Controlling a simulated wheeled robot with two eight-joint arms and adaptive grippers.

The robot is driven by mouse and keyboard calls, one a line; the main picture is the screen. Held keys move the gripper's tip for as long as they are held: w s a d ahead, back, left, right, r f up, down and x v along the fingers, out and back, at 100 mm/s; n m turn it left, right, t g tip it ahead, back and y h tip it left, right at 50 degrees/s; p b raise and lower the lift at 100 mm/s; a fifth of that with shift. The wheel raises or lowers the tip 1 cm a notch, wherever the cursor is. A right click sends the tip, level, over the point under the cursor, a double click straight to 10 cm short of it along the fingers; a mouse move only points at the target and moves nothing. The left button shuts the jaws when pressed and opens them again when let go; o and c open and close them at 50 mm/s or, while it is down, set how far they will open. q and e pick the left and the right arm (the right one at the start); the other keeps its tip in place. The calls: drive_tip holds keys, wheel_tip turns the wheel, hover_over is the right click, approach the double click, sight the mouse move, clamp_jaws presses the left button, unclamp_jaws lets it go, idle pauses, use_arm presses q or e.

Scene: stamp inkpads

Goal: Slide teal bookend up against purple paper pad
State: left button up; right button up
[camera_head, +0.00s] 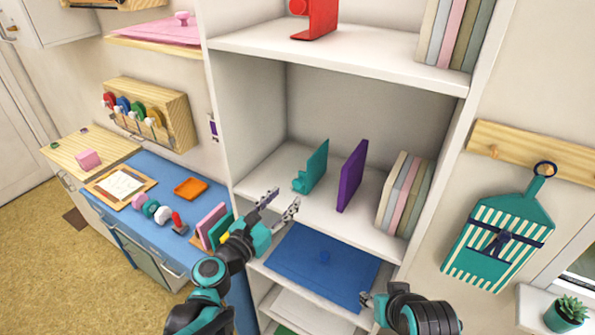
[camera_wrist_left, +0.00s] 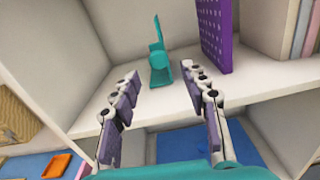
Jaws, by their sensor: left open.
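The teal bookend (camera_head: 314,168) stands upright on the middle shelf of the white bookcase. The purple paper pad (camera_head: 352,177) stands upright to its right, with a strip of bare shelf between them. In the left wrist view the bookend (camera_wrist_left: 159,55) is ahead between my fingers, and the purple pad (camera_wrist_left: 216,35) is to the right. My left gripper (camera_head: 278,205) is open and empty in front of the shelf edge, short of the bookend and apart from it. My right gripper (camera_head: 366,299) is low at the front, near the blue board; its jaw state is unclear.
Several books (camera_head: 405,192) stand at the shelf's right end. A blue board (camera_head: 322,262) with a knob lies on the level below. A blue counter (camera_head: 160,185) with an orange tray (camera_head: 190,187) is at the left. The shelf left of the bookend is clear.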

sight(296, 184)
use_arm(q)
drive_tip(key=shift+n, duration=0.3)
drive_tip(key=x, duration=0.8)
drive_tip(key=shift+a+r, duration=0.1)
drive_tip(key=shift+r, duration=0.15)
clamp_jaws()
